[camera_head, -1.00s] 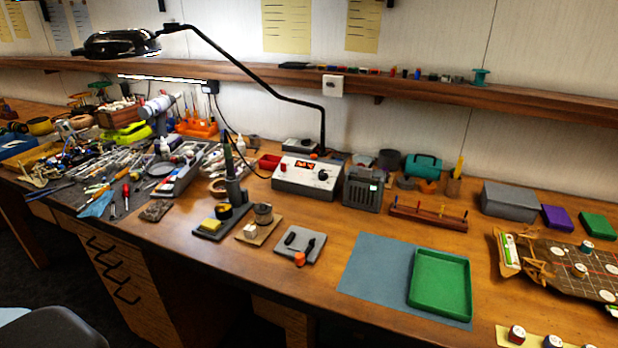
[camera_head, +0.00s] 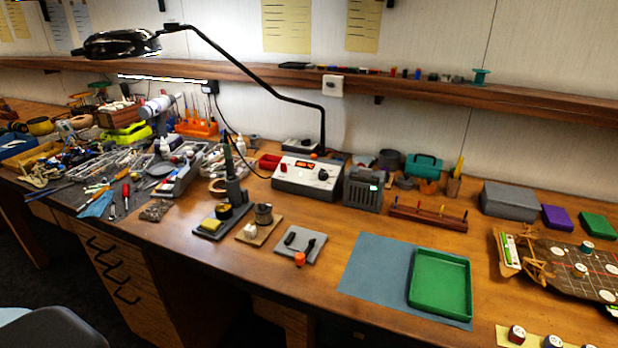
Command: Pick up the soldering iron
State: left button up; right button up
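The soldering iron (camera_head: 229,163) stands upright in its dark holder on a base (camera_head: 222,222) with a yellow sponge (camera_head: 211,225), left of the middle of the workbench. A cable runs near it to the white soldering station (camera_head: 306,177), which has a lit red display. Only the iron's dark green handle shows clearly; its tip is hidden in the holder. Neither of my grippers is in view.
A tin (camera_head: 263,214) on a small board and a grey pad (camera_head: 300,245) with small parts stand right of the holder. A lamp arm (camera_head: 270,91) hangs above. A green tray (camera_head: 440,283) lies at the right front. Tools crowd the left; the front middle is clear.

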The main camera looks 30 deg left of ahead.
aim_at(230, 175)
jog(key=u, duration=1.3)
